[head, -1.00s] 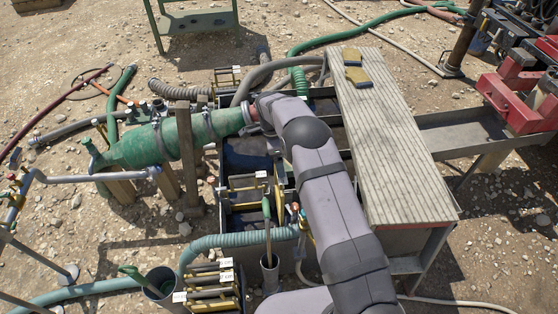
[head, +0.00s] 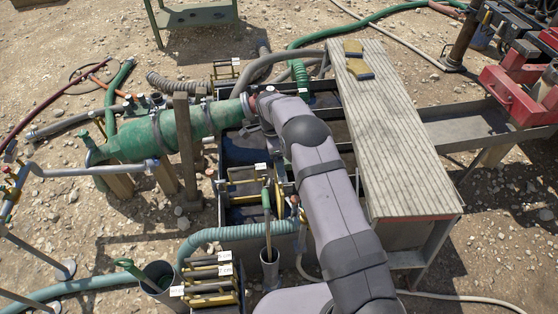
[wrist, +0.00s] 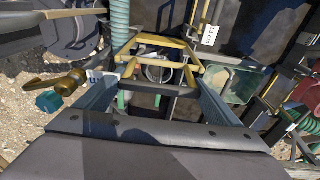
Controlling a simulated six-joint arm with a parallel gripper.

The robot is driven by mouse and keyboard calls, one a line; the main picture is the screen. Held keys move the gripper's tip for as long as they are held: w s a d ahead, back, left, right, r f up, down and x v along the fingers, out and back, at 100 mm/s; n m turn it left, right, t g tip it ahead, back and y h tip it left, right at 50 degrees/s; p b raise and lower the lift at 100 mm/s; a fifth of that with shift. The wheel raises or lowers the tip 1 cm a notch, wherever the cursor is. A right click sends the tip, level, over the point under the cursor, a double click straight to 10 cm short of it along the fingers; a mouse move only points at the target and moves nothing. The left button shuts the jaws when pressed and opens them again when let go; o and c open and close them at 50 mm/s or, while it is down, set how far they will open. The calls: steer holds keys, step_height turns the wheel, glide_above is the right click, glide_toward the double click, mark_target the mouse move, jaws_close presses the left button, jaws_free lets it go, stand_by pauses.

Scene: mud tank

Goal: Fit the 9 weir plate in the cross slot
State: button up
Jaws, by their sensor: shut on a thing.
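In the wrist view my gripper (wrist: 160,70) reaches away from the dark housing at the bottom. Its fingers are closed in around a yellow-edged piece (wrist: 150,41), which I take to be the held weir plate. No number is legible on it, and its lower part is hidden. In the head view my arm covers the gripper and the held piece. The dark tank (head: 232,158) lies under and left of the arm. Inside it a cross plate with a yellow bar (head: 243,181) carries a white tag. I cannot make out the empty cross slot.
A rack (head: 213,283) of several tagged plates stands at the front. A green-handled tool stands in a grey tube (head: 269,268). A green pipe (head: 170,137) meets the tank from the left.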

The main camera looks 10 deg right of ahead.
step_height(320, 180, down, 9)
steer(key=b, duration=0.7)
steer(key=shift+f, duration=0.2)
stand_by(0.6)
step_height(320, 180, down, 7)
steer(key=b, duration=0.5)
steer(key=shift+b, duration=0.4)
stand_by(2.7)
steer(key=o, duration=1.6)
steer(key=shift+r, duration=0.15)
steer(key=shift+c, duration=0.2)
step_height(320, 180, up, 7)
steer(key=shift+a+r, duration=0.15)
steer(key=shift+a, duration=0.3)
